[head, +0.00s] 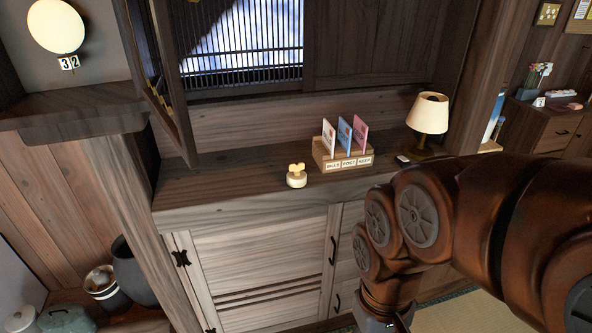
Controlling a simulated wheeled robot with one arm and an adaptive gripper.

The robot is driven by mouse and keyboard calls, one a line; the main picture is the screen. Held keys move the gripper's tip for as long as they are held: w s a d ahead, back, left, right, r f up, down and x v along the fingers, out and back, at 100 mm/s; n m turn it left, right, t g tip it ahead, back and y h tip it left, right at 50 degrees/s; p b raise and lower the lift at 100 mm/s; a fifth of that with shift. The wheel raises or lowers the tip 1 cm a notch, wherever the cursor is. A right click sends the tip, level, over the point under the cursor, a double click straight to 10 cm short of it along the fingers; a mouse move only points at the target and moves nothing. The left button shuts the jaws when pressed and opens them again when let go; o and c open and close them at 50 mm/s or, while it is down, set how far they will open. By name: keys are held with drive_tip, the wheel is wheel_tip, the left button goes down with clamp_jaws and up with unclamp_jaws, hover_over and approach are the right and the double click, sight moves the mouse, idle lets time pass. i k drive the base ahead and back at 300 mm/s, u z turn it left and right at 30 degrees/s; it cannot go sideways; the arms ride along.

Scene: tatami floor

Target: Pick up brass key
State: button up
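I cannot clearly make out a brass key. Small brass-coloured shapes (171,111) show at the inner side of the open lattice door on the left, too small to tell what they are. My arm comes in from the right and bends down in front of the cabinet. Only a sliver of my gripper (397,322) shows at the bottom edge; its fingers are out of the frame, so its opening and anything in it are hidden.
The wooden counter (230,190) holds a small cream round object (296,175), a letter rack (345,163) with several cards, a lit lamp (429,113) and a small white item (402,159). The counter's left part is clear. Pots (106,287) stand lower left.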

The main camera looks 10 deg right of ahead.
sight(292, 168)
drive_tip(key=z, duration=2.75)
drive_tip(key=k, duration=1.5)
drive_tip(key=u, duration=2.35)
drive_tip(key=i, duration=0.5)
